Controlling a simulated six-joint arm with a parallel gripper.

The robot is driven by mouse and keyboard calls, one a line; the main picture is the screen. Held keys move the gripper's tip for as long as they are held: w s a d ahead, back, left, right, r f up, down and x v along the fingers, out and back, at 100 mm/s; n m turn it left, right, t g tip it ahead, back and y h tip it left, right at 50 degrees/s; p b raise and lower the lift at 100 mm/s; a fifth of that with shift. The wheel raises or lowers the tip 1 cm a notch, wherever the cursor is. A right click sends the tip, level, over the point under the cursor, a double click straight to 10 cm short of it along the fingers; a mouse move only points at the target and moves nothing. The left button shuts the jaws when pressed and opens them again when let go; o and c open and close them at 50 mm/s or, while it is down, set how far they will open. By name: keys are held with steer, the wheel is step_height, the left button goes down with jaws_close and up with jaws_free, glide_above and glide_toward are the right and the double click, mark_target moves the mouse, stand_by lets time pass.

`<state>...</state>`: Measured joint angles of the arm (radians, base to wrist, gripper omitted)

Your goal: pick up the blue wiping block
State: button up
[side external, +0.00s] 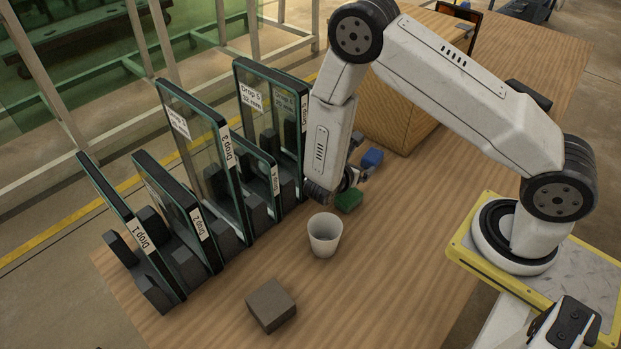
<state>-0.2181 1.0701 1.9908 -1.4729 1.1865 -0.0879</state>
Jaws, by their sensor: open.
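The blue wiping block (372,158) is small in the side external view, just right of the end of my arm, near the wooden box. My gripper (364,174) is low over the table, pointing right toward the blue block and very close to it. It is open. My wrist hides part of the gripper, and I cannot tell whether the fingers touch the block or sit around it.
A green block (349,201) lies just below my gripper. A white cup (324,235) and a brown block (271,305) stand nearer the front. Framed glass panels (195,160) in dark holders line the left. A wooden box (398,112) stands behind.

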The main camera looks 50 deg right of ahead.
mark_target(373, 155)
steer(key=shift+x, duration=3.45)
steer(key=shift+x, duration=2.55)
steer(key=shift+s+f, duration=0.15)
steer(key=c, duration=1.3)
steer(key=shift+o, duration=0.2)
